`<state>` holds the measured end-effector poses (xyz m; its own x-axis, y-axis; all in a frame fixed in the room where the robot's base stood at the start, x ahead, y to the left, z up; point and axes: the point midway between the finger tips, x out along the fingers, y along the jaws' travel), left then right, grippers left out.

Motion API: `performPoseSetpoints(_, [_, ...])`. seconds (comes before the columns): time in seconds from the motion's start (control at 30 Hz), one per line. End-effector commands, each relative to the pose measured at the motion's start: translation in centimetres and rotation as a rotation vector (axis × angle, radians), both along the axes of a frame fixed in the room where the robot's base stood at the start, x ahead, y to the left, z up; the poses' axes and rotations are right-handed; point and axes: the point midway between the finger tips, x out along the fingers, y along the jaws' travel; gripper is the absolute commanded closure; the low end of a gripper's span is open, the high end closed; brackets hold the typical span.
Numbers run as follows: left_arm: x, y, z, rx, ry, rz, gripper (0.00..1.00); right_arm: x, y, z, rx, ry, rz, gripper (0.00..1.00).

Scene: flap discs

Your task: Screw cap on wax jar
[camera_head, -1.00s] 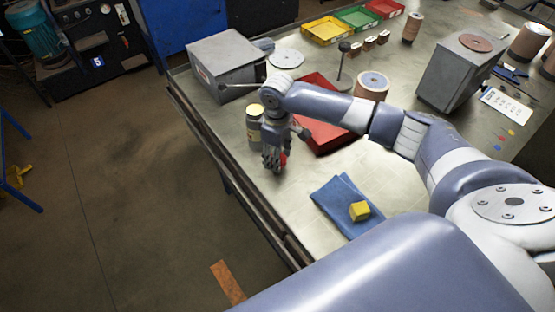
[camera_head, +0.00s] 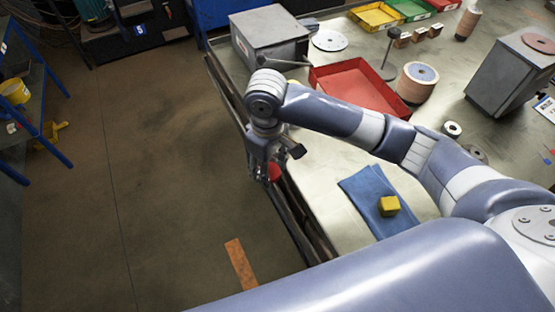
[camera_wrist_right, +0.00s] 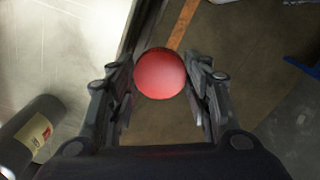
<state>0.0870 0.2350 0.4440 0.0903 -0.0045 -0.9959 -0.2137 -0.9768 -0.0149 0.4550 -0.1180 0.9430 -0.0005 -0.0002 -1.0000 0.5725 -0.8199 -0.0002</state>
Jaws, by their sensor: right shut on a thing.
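My right gripper (camera_head: 270,172) is shut on a round red cap (camera_head: 274,171), over the table's front edge. In the right wrist view the red cap (camera_wrist_right: 160,74) sits between the two fingers of the gripper (camera_wrist_right: 160,85), its smooth round face showing. The wax jar (camera_wrist_right: 32,135), a dark grey cylinder with a pale yellow and red label, shows at the lower left of that view, apart from the cap. In the head view my arm hides most of the jar; only a yellowish bit of its top (camera_head: 293,82) shows. My left gripper is not in view.
A red tray (camera_head: 357,95) lies behind my right forearm, with a grey box (camera_head: 270,35) behind it on the left. A blue cloth (camera_head: 365,190) with a yellow block (camera_head: 389,205) lies nearer. Bare tabletop (camera_head: 325,180) lies left of the cloth.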

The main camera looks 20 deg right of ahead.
Motion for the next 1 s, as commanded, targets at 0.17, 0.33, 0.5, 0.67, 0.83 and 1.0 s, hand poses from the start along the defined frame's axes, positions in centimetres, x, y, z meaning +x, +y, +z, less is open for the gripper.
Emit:
performPoseSetpoints(0.17, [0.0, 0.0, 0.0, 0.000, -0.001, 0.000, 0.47, -0.1, 0.1, 0.0, -0.001, -0.001, 0.000, 0.64])
performPoseSetpoints(0.33, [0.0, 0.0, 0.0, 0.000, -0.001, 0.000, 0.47, 0.0, 0.1, 0.0, -0.001, -0.001, 0.000, 0.64])
performPoseSetpoints(0.5, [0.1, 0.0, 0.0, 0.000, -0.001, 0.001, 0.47, -0.2, -0.4, 0.9, 0.003, -0.005, -0.036, 0.64])
performPoseSetpoints(0.67, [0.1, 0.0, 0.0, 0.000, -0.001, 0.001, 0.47, -1.5, -2.5, 4.0, 0.014, -0.012, -0.198, 0.64])
performPoseSetpoints(0.83, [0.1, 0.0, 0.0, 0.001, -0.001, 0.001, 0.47, -4.2, -5.1, 7.7, 0.014, -0.008, -0.410, 0.64])
performPoseSetpoints(1.0, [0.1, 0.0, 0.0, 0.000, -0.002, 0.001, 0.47, -6.6, -6.7, 9.9, 0.005, -0.004, -0.557, 0.64])
